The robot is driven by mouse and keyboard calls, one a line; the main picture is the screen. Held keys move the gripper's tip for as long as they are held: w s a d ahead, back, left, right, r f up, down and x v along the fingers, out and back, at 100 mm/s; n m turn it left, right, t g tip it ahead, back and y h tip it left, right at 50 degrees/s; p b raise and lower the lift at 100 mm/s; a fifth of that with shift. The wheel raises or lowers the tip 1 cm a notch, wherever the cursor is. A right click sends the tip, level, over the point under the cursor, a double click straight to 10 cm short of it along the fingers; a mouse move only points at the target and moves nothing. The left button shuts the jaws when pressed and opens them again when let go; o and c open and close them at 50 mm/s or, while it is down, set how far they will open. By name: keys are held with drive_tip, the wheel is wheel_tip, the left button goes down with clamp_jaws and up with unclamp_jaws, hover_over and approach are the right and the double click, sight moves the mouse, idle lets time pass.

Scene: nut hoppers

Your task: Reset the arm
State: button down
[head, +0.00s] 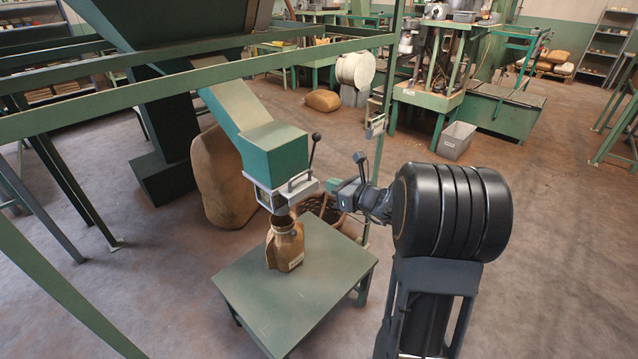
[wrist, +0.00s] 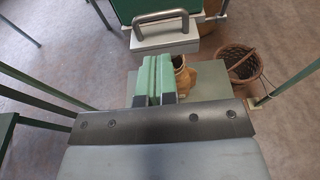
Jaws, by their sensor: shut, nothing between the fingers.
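My gripper (head: 338,190) is beside the hopper's outlet, to its right in the head view. In the wrist view my gripper's green fingers (wrist: 153,80) are together with nothing between them. The green hopper chute (head: 270,150) ends in an outlet with a metal slide handle (head: 300,183); that handle also shows in the wrist view (wrist: 163,17), beyond the fingertips. A brown sack (head: 285,246) with a pale label stands upright on the green table (head: 318,306), under the outlet. In the wrist view the fingers partly cover the sack (wrist: 207,85).
A wicker basket (head: 325,210) is on the floor behind the table. A large brown sack (head: 222,178) leans by the chute. Green frame posts (head: 384,110) stand near my arm. Floor at the right is open; a grey bin (head: 456,140) stands farther back.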

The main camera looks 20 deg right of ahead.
drive_tip(key=s+a+f+n+g+p, duration=0.1)
drive_tip(key=s+a+f+n+g, duration=0.15)
drive_tip(key=s+n+g, duration=0.4)
drive_tip(key=s+a+f+n+g, duration=0.2)
drive_tip(key=s+a+n+g, duration=0.15)
drive_tip(key=s+n, duration=0.45)
drive_tip(key=s+a+r+n+h+p, duration=0.3)
drive_tip(key=s+a+r+n+h, duration=0.2)
drive_tip(key=n, duration=1.1)
drive_tip(key=shift+s+r+n+g+h+p, duration=0.4)
drive_tip(key=shift+s+r+h, duration=0.4)
drive_tip(key=shift+s+r, duration=0.9)
